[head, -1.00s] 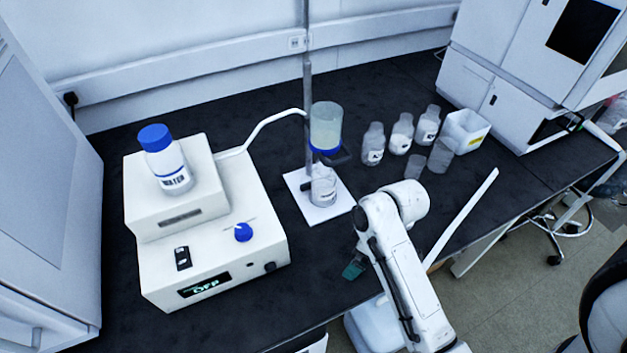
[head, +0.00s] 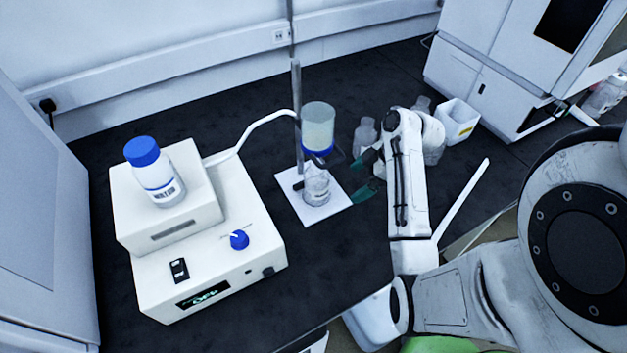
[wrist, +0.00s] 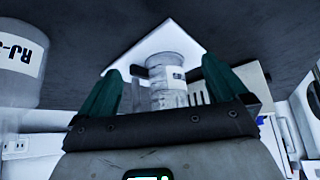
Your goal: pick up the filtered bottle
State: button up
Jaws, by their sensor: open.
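The filtered bottle (head: 317,190) is a small clear bottle with a label. It stands upright on the white stand base (head: 337,203), under the clear filter funnel (head: 319,125) with its blue lower rim. My gripper (head: 362,177) is open, its teal fingers to the right of the bottle and pointing toward it, with a gap between. In the wrist view the bottle (wrist: 168,85) shows between the two fingers (wrist: 162,68), some way beyond the tips. My gripper's palm hides part of the bottle there.
The stand's grey rod (head: 298,110) rises behind the bottle, with dark clamps beside it. A pump unit (head: 215,270) carrying a blue-capped water bottle (head: 160,175) stands left. Small bottles (head: 364,137) and a white container (head: 459,120) are behind my arm. Black bench in front is clear.

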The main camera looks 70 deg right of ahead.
aim_at(328, 173)
jog(key=w+a, duration=0.1)
jog(key=w, duration=0.2)
jog(key=w+a+p, duration=0.1)
jog(key=w, duration=0.2)
jog(key=w+a+p, duration=0.1)
jog(key=w, duration=0.2)
jog(key=shift+a, duration=0.1)
jog(key=shift+w+f, duration=0.2)
jog(key=shift+f, duration=0.35)
jog(key=shift+c, duration=0.4)
jog(key=c, duration=1.2)
jog(key=shift+o, duration=0.2)
